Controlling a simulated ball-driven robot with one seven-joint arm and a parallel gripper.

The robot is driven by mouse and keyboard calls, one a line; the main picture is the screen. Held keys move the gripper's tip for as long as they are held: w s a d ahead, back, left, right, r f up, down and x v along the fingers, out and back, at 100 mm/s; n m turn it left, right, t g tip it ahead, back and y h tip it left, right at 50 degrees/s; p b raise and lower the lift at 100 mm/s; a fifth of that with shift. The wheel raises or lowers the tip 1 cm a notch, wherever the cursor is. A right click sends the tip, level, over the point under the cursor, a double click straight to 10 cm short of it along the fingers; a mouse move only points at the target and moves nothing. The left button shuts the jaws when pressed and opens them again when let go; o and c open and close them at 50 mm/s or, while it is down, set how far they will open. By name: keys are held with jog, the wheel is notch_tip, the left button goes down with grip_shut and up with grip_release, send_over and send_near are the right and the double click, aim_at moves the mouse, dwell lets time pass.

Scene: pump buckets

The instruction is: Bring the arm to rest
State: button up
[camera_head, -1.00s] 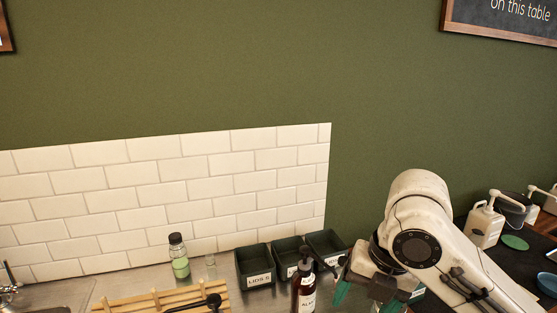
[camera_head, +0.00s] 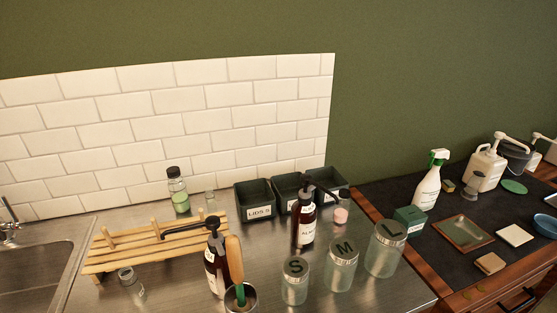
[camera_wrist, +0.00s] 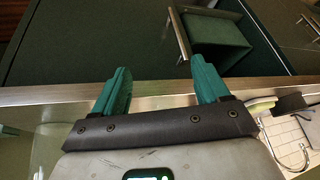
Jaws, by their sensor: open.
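My gripper (camera_wrist: 161,82) shows in the wrist view with its two green fingers spread apart and nothing between them. Beyond the fingers are a metal edge (camera_wrist: 60,96) and dark green cabinet fronts (camera_wrist: 110,35). My arm and gripper do not show in the head view, so their place relative to the counter objects cannot be told there.
The steel counter (camera_head: 165,290) holds a wooden rack (camera_head: 150,245), pump bottles (camera_head: 305,222), dark bins (camera_head: 258,200) and lettered jars (camera_head: 341,268). A dark-topped table (camera_head: 455,205) stands at right with a spray bottle (camera_head: 428,185). An open drawer (camera_wrist: 215,30) shows in the wrist view.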

jog(key=s+d+f+m+g+h+b, duration=0.1)
jog(key=s+d+f+m, duration=0.3)
jog(key=s, duration=0.4)
jog(key=s+d+f+m+g+h+b, duration=0.1)
jog(key=s+d+f+m+h, duration=0.2)
jog(key=s+d+f, duration=0.3)
jog(key=shift+s+d+m, duration=0.4)
jog(key=shift+s+d, duration=0.05)
jog(key=shift+s, duration=0.75)
